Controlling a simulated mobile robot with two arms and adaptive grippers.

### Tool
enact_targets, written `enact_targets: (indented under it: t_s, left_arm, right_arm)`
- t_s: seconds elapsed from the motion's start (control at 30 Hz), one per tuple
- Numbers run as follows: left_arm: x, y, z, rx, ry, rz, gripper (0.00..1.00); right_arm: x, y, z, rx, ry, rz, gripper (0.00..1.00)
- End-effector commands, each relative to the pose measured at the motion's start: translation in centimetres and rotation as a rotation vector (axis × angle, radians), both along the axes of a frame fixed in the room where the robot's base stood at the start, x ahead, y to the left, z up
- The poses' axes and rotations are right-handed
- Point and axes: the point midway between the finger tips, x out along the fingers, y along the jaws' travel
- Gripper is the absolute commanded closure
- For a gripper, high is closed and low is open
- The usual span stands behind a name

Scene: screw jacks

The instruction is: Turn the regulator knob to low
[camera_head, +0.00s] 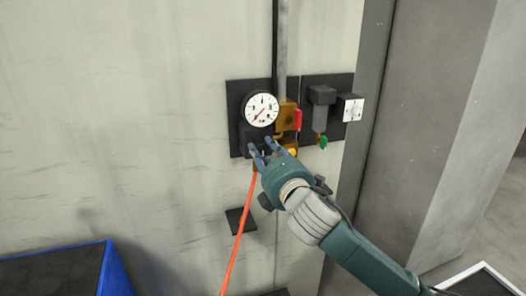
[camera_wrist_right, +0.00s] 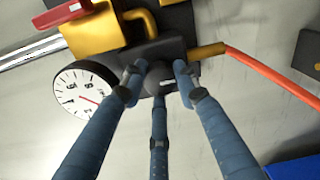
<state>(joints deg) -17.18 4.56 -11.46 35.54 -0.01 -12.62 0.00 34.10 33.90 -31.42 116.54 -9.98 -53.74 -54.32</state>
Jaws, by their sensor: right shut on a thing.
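The regulator is mounted on a black wall plate (camera_head: 234,107), with a round white gauge (camera_head: 260,110) above and brass fittings (camera_head: 289,115) to its right. The gauge also shows in the right wrist view (camera_wrist_right: 83,95). My right gripper (camera_head: 266,148) is at the regulator, just below the gauge. In the right wrist view its fingers (camera_wrist_right: 157,80) close around the dark regulator knob (camera_wrist_right: 160,78), which has a small light mark. The fingers cover much of the knob. The gauge needle is red. My left gripper is in neither view.
A red lever (camera_head: 298,119) is beside the brass fitting. A second plate holds a grey device with a green handle (camera_head: 323,142) and a white box (camera_head: 350,108). An orange hose (camera_head: 236,240) hangs below the regulator. A blue-sided box (camera_head: 115,270) stands lower left.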

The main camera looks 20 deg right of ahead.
Motion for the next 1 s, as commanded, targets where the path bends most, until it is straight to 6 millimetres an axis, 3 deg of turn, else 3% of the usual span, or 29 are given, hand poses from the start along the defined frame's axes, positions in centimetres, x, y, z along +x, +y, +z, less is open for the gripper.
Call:
enact_targets:
  t_s: [0.27,0.3,0.37,0.73,0.87,1.0]
  left_arm:
    - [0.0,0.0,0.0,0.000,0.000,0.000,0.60]
    - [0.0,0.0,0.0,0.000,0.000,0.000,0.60]
    - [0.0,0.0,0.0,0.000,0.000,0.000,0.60]
    - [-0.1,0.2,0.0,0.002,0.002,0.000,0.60]
    - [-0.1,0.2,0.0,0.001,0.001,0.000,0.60]
    - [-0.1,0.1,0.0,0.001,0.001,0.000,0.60]
  right_arm:
    - [0.1,-0.3,0.5,0.001,-0.010,-0.006,0.96]
    - [0.1,-0.3,0.5,0.001,-0.010,-0.007,0.64]
    - [0.1,-0.3,0.5,0.000,-0.010,-0.006,0.52]
    - [-0.4,-0.1,0.1,0.000,-0.001,-0.002,0.51]
    - [-2.1,-0.1,0.1,0.000,-0.003,0.000,0.51]
    - [-5.2,-0.3,0.0,-0.002,-0.002,0.000,0.51]
